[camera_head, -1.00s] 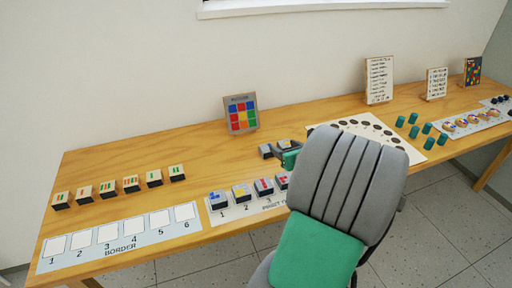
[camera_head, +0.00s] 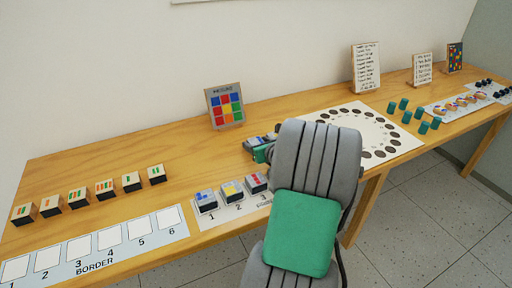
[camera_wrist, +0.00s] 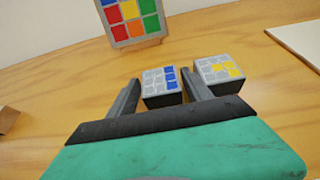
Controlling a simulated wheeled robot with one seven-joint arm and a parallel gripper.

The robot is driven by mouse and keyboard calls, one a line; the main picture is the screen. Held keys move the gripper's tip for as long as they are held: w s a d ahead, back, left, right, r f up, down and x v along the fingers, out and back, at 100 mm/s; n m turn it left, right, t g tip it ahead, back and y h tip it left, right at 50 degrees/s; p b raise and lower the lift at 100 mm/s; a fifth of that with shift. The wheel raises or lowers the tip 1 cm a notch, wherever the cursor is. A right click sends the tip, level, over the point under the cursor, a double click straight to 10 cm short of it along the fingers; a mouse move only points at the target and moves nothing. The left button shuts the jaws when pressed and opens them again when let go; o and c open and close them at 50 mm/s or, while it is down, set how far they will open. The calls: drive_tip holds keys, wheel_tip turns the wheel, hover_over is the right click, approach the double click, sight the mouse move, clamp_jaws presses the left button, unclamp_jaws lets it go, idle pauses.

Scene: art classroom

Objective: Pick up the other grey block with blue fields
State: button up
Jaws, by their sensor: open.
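In the wrist view a grey block with blue fields (camera_wrist: 160,86) lies on the wooden table between the tips of my open gripper (camera_wrist: 161,82). I cannot tell whether either finger touches it. A grey block with yellow fields (camera_wrist: 220,70) stands close on its right, just beyond the right finger. In the head view my green and grey gripper (camera_head: 262,152) is behind the numbered strip, partly hidden. Another grey block with blue fields (camera_head: 205,200) sits on square 1 of the strip (camera_head: 222,216). Blocks with yellow fields (camera_head: 232,190) and red fields (camera_head: 256,182) are on squares 2 and 3.
A colour-grid board (camera_head: 225,106) stands behind the blocks near the wall. Several striped blocks (camera_head: 105,188) line up at left behind the BORDER strip (camera_head: 188,236). A white sheet with dark circles (camera_head: 400,143) and green cylinders (camera_head: 406,117) lie to the right.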

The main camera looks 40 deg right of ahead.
drive_tip(key=shift+w, duration=0.1)
drive_tip(key=c, duration=1.1)
drive_tip(key=shift+c, duration=0.2)
